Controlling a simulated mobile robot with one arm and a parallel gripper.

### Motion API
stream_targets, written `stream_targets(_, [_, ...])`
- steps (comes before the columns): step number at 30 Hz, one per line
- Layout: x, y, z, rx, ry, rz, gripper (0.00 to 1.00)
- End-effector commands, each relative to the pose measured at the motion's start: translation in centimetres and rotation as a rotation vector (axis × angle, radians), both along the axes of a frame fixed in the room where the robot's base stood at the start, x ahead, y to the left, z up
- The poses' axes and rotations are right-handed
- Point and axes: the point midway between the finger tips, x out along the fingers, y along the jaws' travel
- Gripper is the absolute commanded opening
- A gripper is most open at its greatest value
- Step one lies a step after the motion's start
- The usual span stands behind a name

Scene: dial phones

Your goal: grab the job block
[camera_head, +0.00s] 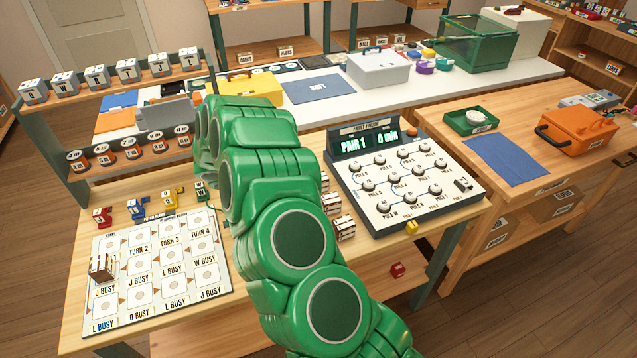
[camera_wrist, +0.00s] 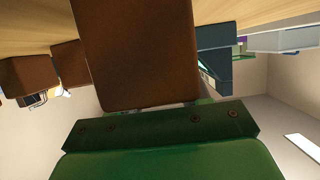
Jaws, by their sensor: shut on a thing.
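In the wrist view a large plain brown block (camera_wrist: 135,55), which looks like the job block, sits right in front of the dark green bar of my gripper (camera_wrist: 158,112). My gripper is shut on it; the fingertips are not clearly seen. In the head view my green arm covers the gripper and the held block. Similar brown and white blocks (camera_head: 343,228) stand in a row just right of my arm. Another such block (camera_head: 103,267) stands on the left side of the white turn board (camera_head: 215,290).
Two more brown blocks (camera_wrist: 25,75) show close by at left in the wrist view. The dial panel (camera_head: 400,215), its display reading "PAIR 1 0 min", stands right of my arm. Small coloured plugs (camera_head: 135,208) stand behind the board. A red piece (camera_head: 397,270) lies lower down.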

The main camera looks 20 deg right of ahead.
Motion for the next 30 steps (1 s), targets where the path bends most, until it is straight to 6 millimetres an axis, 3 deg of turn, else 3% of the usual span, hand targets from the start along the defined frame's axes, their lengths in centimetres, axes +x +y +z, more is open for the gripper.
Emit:
stream_targets(10, [0.0,0.0,0.6,0.000,-0.001,0.001,0.15])
stream_targets(17, [0.1,0.1,3.2,0.005,-0.005,0.001,0.15])
stream_targets(30, [-3.7,0.7,7.4,0.003,0.000,0.002,0.15])
